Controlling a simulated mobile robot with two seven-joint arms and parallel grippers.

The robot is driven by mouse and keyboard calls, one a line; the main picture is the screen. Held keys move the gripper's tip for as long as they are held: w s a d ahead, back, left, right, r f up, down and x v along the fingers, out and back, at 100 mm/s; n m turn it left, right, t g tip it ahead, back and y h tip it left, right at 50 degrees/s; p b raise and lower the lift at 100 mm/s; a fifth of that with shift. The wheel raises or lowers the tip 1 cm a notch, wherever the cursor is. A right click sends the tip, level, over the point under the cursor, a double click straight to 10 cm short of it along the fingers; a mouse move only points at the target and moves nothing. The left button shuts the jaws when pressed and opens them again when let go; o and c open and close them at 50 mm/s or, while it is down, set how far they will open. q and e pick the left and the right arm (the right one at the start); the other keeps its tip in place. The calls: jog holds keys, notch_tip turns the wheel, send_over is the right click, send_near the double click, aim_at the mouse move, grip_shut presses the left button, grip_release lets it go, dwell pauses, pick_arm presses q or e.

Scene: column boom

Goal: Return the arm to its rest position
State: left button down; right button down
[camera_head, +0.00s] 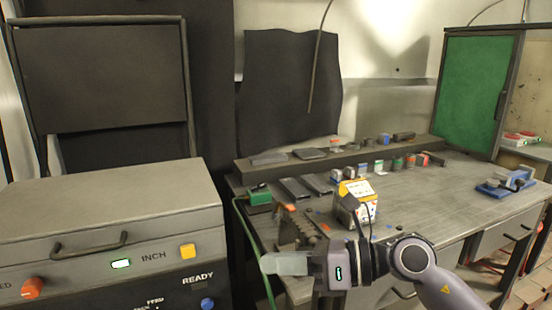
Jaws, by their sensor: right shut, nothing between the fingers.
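My right arm (415,262) comes in from the lower right and reaches left in front of the workbench. Its gripper (272,263) points left, and its pale fingers are shut with nothing between them. The fingertips are in front of the bench's left front corner and apart from the grey machine on the left. My left gripper is not in view.
A grey machine (110,210) with a handle, knobs and buttons stands at the left. The workbench (440,200) holds a yellow and white box (356,200), a green device (259,196) with a green cable, a blue vise (505,184) and several small items. A green panel (475,92) stands behind.

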jog(key=s+d+f+m+t+h+p, duration=0.1)
jog(key=d+f+m+t+h, duration=0.4)
jog(key=m, duration=1.1)
jog(key=s+d+f+m+t+h+p, duration=0.1)
jog(key=d+f+m+t+h, duration=0.1)
jog(key=d+f+m+t, duration=1)
jog(key=s+d+f+m+g+h, duration=0.2)
jog(key=s+f+m+g+h, duration=0.4)
jog(key=s+f+m, duration=0.9)
jog(key=s+m+g, duration=0.1)
jog(key=g, duration=0.2)
jog(key=shift+d+f+m+g+h, duration=0.15)
jog(key=shift+d+m+g+h, duration=0.15)
jog(key=shift+d+m+h, duration=0.1)
jog(key=shift+w+a, duration=0.1)
jog(key=shift+a, duration=0.1)
